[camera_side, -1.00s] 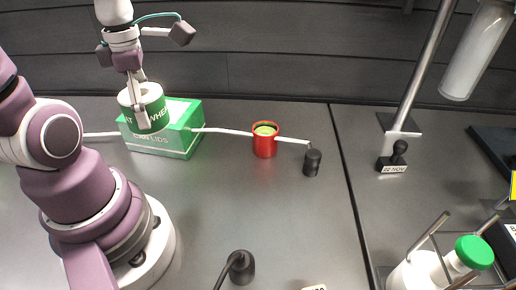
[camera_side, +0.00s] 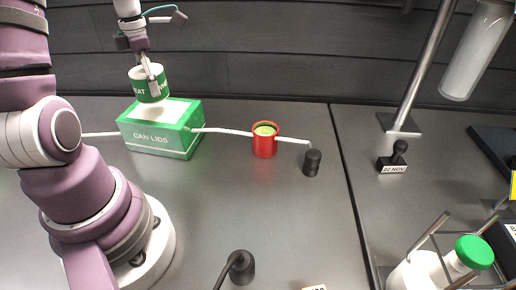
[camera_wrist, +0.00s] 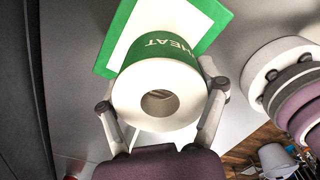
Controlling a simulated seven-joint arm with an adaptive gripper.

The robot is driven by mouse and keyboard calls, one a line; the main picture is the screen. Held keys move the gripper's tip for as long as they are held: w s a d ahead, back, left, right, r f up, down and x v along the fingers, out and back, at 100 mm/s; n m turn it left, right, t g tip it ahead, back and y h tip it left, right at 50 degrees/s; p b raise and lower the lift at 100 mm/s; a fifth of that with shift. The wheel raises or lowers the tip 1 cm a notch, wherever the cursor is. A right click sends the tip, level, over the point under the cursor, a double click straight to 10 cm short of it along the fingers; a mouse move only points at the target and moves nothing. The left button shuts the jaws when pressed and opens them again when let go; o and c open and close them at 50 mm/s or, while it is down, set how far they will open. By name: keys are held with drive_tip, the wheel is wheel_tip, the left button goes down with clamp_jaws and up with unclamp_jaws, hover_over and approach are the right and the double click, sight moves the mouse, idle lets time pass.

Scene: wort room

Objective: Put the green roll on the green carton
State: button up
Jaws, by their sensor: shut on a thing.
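The green roll (camera_side: 150,88) has white ends and a green label with white lettering. My gripper (camera_side: 154,82) is shut on it and holds it above the back part of the green carton (camera_side: 160,138). The carton is a green box marked "CAN LIDS" with a white panel on top. A gap seems to show between roll and carton top. In the wrist view the roll (camera_wrist: 160,90) sits between the two fingers, its white end and hollow core facing the camera. The carton (camera_wrist: 208,12) lies behind it, partly hidden by the roll.
A red cup (camera_side: 265,145) with greenish contents stands right of the carton, with a thin white strip running behind it to a black cylinder (camera_side: 312,163). A stamp (camera_side: 393,160) and a green-capped white bottle (camera_side: 473,252) are farther right.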

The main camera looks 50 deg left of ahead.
drive_tip(key=shift+w+a+f, duration=0.1)
drive_tip(key=shift+a+f, duration=0.05)
drive_tip(key=shift+f, duration=0.75)
drive_tip(key=shift+w+a+f, duration=0.1)
drive_tip(key=shift+f, duration=0.8)
drive_tip(key=shift+f, duration=0.1)
drive_tip(key=o, duration=1.2)
